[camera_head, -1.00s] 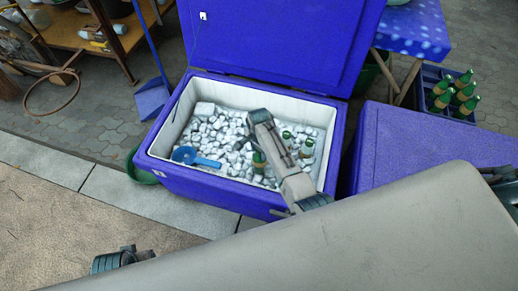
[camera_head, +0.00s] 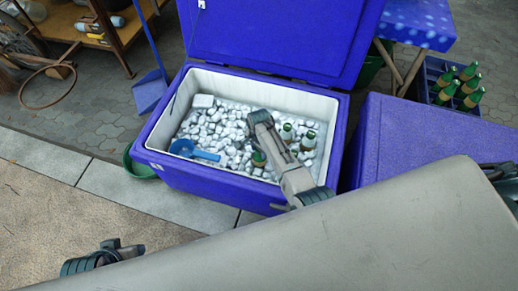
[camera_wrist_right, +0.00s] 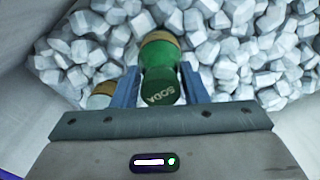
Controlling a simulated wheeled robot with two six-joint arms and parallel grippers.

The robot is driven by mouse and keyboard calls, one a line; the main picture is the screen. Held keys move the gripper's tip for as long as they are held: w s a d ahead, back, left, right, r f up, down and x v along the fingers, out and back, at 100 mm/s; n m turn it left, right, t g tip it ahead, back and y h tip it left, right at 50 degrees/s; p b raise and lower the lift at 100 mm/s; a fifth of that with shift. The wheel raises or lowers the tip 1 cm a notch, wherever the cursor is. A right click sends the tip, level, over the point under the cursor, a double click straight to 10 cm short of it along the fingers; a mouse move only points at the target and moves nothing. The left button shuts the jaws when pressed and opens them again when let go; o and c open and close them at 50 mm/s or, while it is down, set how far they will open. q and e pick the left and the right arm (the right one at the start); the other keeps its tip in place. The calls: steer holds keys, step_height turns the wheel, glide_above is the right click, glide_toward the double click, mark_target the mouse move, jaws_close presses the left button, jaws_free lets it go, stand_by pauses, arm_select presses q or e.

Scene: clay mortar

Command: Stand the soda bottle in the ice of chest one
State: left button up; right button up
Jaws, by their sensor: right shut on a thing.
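The open cooler chest (camera_head: 235,190) is blue with white inner walls and holds ice cubes (camera_head: 215,125). My right gripper (camera_wrist_right: 160,90) is down inside it, shut on the green soda bottle (camera_wrist_right: 160,70), which has a gold band and "SODA" lettering. In the head view this bottle seems to be the one (camera_head: 258,158) just left of my right arm, low among the ice. How deep its base sits is hidden. Two similar green bottles (camera_head: 308,141) stand in the ice to the right. In the head view my arm mostly hides the right gripper.
A blue scoop (camera_head: 195,150) lies on the ice at the left. The raised lid (camera_head: 285,35) stands behind. A closed blue chest (camera_head: 405,140) is to the right, a crate (camera_head: 435,95) of green bottles beyond. A wooden table (camera_head: 75,30) is at the back left.

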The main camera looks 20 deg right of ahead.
steer(key=shift+a+p, duration=0.15)
steer(key=shift+p, duration=0.2)
stand_by(0.4)
steer(key=shift+f+b, duration=0.35)
steer(key=shift+f, duration=0.1)
stand_by(0.4)
steer(key=o, duration=1.5)
steer(key=shift+s, duration=0.1)
steer(key=shift+o, duration=0.2)
